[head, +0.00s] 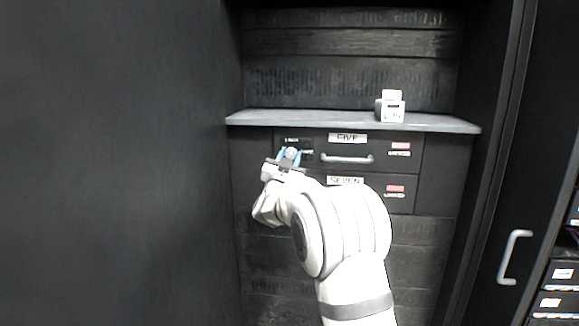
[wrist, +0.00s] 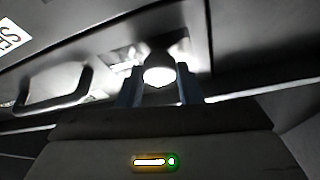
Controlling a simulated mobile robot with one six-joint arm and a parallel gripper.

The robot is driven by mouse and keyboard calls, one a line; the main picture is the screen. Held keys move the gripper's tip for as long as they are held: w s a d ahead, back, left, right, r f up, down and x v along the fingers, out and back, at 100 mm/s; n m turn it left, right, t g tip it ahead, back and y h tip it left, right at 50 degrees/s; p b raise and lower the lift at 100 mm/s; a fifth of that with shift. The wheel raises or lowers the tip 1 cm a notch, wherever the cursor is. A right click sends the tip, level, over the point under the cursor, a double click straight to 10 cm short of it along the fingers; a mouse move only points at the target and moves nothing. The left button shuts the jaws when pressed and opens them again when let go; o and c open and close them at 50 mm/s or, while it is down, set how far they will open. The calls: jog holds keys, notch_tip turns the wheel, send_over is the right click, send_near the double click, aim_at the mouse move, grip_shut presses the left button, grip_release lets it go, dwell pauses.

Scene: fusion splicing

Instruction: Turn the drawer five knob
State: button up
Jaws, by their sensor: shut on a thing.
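The drawer labelled FIVE (head: 375,142) is the upper drawer under the grey shelf in the head view. Its round pale knob (head: 292,152) is at the drawer's left side, beside small white lettering. My gripper (head: 289,158) is at this knob, with its blue fingers on either side, shut on it. In the wrist view the knob (wrist: 159,70) shows bright between the two blue fingers (wrist: 158,88). The drawer front looks flush with the cabinet. The knob's exact turn angle cannot be told.
Drawer five's bar handle (head: 347,159) is right of the knob. The SEVEN drawer (head: 375,200) is directly below, partly hidden by my arm. A small white box (head: 391,107) stands on the shelf (head: 300,119). A dark wall (head: 110,160) closes the left side; a cabinet door handle (head: 513,257) is at right.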

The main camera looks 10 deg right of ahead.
jog(key=m+g+h, duration=0.1)
jog(key=m, duration=0.3)
jog(key=shift+a+b, duration=0.15)
jog(key=shift+b, duration=0.25)
jog(key=m+g+h, duration=0.1)
jog(key=m, duration=0.1)
jog(key=m+g, duration=0.1)
jog(key=m, duration=0.1)
jog(key=shift+r+m+h, duration=0.1)
jog(key=shift+m+h, duration=0.3)
jog(key=m, duration=0.2)
jog(key=m+g+p, duration=0.1)
jog(key=m, duration=0.1)
jog(key=shift+r+g, duration=0.15)
jog(key=shift+g, duration=0.15)
jog(key=shift+m+g+p, duration=0.6)
jog(key=shift+m+g, duration=0.1)
jog(key=shift+m, duration=0.8)
jog(key=o, duration=1)
